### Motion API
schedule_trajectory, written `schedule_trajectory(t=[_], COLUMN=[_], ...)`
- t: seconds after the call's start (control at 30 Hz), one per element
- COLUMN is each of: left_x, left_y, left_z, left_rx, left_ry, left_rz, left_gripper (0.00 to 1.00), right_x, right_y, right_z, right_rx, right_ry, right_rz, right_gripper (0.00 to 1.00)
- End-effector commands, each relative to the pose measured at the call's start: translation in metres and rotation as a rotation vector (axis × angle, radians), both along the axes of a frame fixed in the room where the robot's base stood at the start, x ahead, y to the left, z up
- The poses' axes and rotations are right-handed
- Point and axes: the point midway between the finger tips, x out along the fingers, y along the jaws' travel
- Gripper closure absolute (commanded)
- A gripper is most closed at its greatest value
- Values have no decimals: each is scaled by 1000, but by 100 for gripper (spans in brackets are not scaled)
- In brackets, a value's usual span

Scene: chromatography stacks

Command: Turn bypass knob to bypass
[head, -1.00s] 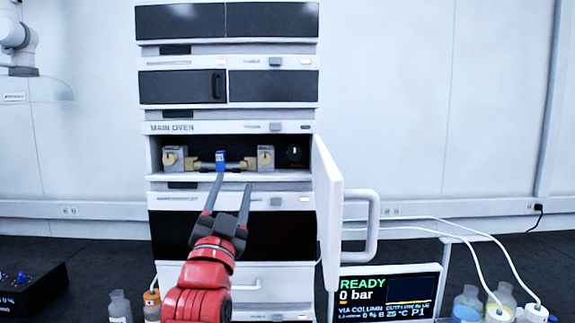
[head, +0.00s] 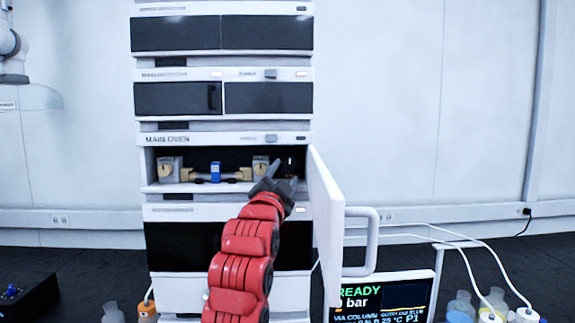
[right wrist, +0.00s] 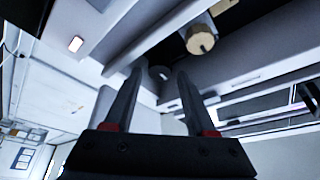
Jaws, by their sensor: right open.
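The dark bypass knob (head: 290,163) is at the right end of the open main oven compartment (head: 165,188). In the head view it is partly hidden by my right gripper (head: 284,174), whose fingers point into the compartment in front of it. In the right wrist view the small round dark knob (right wrist: 161,73) shows between the tips of my open right gripper (right wrist: 160,76), still beyond them as far as I can tell. I cannot read which way the knob points. My left gripper is not in view.
The oven door (head: 325,225) stands open close to the right of my gripper. A blue-marked column (head: 215,172) lies between two fittings inside, left of my gripper. A display (head: 385,297) reads READY, with bottles (head: 493,302) beside it.

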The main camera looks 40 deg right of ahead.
Motion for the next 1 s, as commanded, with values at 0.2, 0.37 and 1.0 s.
schedule_trajectory(t=[0.2, 0.37, 1.0], left_x=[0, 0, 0], left_y=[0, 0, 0], left_z=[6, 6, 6], left_rx=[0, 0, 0], left_ry=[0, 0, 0], left_rz=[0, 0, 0], left_gripper=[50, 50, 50], right_x=[20, 25, 25], right_y=[-22, -27, -27], right_z=[9, 10, 10], right_rx=[-2, 0, -2], right_ry=[1, 0, 0], right_rz=[-1, 0, 0], right_gripper=[44, 44, 100])
